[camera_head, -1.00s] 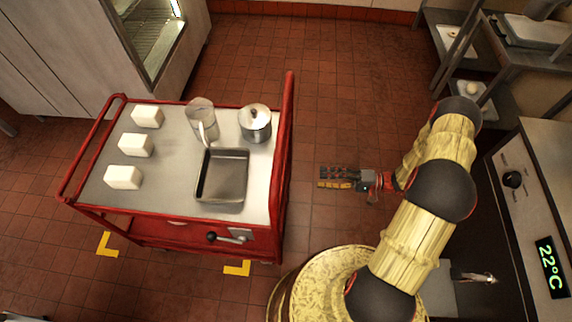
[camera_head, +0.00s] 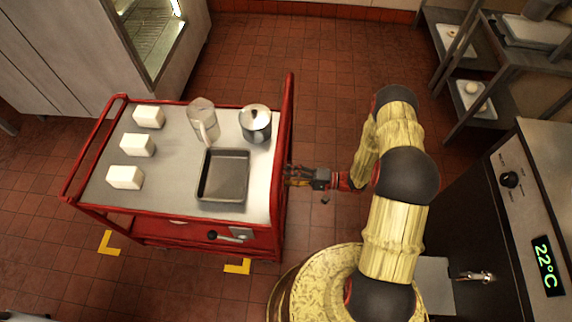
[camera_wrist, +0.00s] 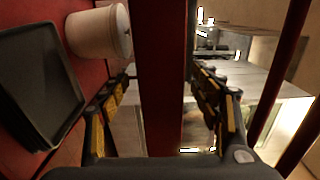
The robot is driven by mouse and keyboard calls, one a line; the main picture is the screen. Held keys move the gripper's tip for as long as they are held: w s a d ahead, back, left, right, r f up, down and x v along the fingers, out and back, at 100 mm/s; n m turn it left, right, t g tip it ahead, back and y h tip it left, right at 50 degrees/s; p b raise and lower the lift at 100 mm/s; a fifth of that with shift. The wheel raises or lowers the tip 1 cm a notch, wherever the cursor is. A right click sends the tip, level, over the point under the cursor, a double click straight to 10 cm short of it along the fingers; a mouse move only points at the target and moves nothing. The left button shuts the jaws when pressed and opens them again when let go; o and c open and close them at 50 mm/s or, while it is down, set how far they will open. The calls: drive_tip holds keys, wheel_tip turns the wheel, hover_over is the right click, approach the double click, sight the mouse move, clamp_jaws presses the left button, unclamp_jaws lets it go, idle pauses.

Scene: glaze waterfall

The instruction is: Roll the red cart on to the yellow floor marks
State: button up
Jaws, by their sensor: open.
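The red cart (camera_head: 180,228) stands on the tiled floor with a grey top and red rails. Two yellow floor marks show along its near side, one at the left (camera_head: 109,243) and one at the right (camera_head: 238,267). Any others are hidden by the cart. My gripper (camera_head: 297,175) is at the cart's right end, beside the raised red end bar (camera_head: 288,100). In the wrist view, the open fingers (camera_wrist: 165,105) lie on either side of a red bar (camera_wrist: 162,60). I cannot tell whether they touch it.
The cart carries three white blocks (camera_head: 137,145), a clear jug (camera_head: 203,122), a lidded metal pot (camera_head: 255,124) and a dark tray (camera_head: 223,175). A steel cabinet (camera_head: 60,45) stands behind left. Shelves (camera_head: 470,95) and a counter (camera_head: 520,190) are on the right.

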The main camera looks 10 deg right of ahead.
drive_tip(key=shift+w+a, duration=0.15)
drive_tip(key=shift+a, duration=0.25)
drive_tip(key=shift+c, duration=0.2)
clamp_jaws()
idle(0.7)
